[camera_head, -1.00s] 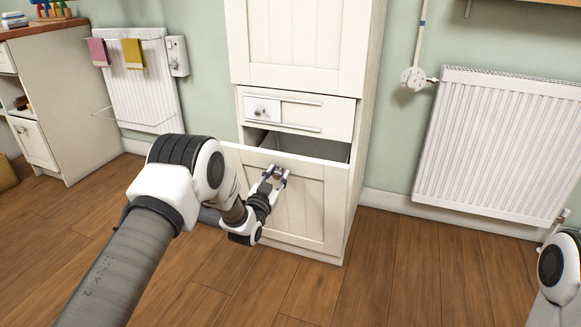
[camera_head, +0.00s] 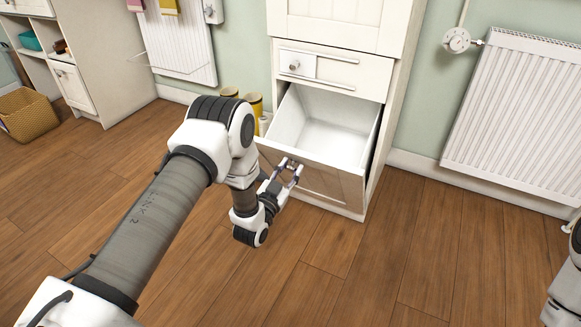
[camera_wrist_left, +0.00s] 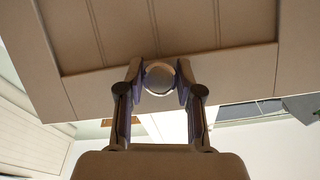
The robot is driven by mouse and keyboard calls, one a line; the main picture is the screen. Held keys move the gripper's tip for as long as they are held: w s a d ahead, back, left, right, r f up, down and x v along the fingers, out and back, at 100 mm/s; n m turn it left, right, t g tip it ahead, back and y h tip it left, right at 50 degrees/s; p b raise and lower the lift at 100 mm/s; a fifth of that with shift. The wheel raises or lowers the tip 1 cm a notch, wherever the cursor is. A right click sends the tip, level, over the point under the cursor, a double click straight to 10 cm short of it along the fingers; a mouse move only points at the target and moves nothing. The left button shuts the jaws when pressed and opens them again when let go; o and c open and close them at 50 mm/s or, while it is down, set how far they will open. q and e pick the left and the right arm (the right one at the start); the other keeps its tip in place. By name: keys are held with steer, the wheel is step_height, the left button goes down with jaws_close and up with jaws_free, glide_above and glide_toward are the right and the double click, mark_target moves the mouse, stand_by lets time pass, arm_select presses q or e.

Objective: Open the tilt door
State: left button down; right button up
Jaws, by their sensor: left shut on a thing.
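The tilt door (camera_head: 322,181) is the cream panelled front at the bottom of the tall cabinet. It leans outward at the top, and the white, empty bin inside (camera_head: 328,135) shows behind it. My left gripper (camera_head: 291,166) is at the upper part of the door's front. In the left wrist view, its two fingers (camera_wrist_left: 160,80) are closed on a round, pale knob (camera_wrist_left: 159,78) on the door panel. The knob is largely hidden by the fingers in the head view. My right gripper is out of view; only part of my right arm shows at the right edge.
Above the opening is a small drawer (camera_head: 334,71) with a knob and rails. A white radiator (camera_head: 520,115) hangs on the right wall. Yellow cylinders (camera_head: 254,104) stand left of the cabinet, and a wicker basket (camera_head: 28,115) is at far left. The wooden floor in front is clear.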

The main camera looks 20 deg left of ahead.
arm_select(q)
steer(key=c, duration=0.7)
jaws_free()
steer(key=shift+f, duration=0.25)
steer(key=shift+c, duration=0.2)
steer(key=shift+w+r, duration=0.1)
steer(key=s+f, duration=0.1)
steer(key=s, duration=0.6)
steer(key=shift+s, duration=0.25)
